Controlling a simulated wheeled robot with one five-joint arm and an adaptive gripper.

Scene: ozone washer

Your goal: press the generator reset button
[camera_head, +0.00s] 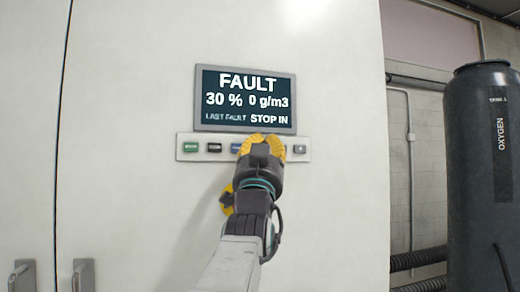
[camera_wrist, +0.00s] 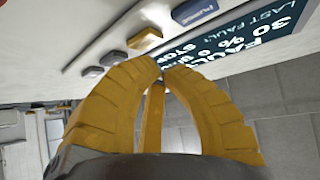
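A button strip (camera_head: 183,156) is on the white cabinet below the display. A green button (camera_head: 190,147), a black one (camera_head: 214,147), a partly covered blue one (camera_head: 236,147) and a grey one (camera_head: 299,149) show. In the wrist view the blue button (camera_wrist: 193,12) reads PURGE; beside it are a yellow button (camera_wrist: 146,38) and two grey ones (camera_wrist: 115,58). No label reading reset is legible. My gripper (camera_head: 262,143) covers part of the strip. In the wrist view its yellow fingertips (camera_wrist: 161,67) meet, empty, near the yellow button; contact cannot be told.
The display (camera_head: 245,98) reads FAULT, 30 %, 0 g/m3, LAST FAULT STOP IN. Cabinet handles (camera_head: 83,275) are at lower left. A dark oxygen cylinder (camera_head: 485,180) stands at right, with ribbed hoses (camera_head: 418,259) beside it. The cabinet face around the strip is flat and clear.

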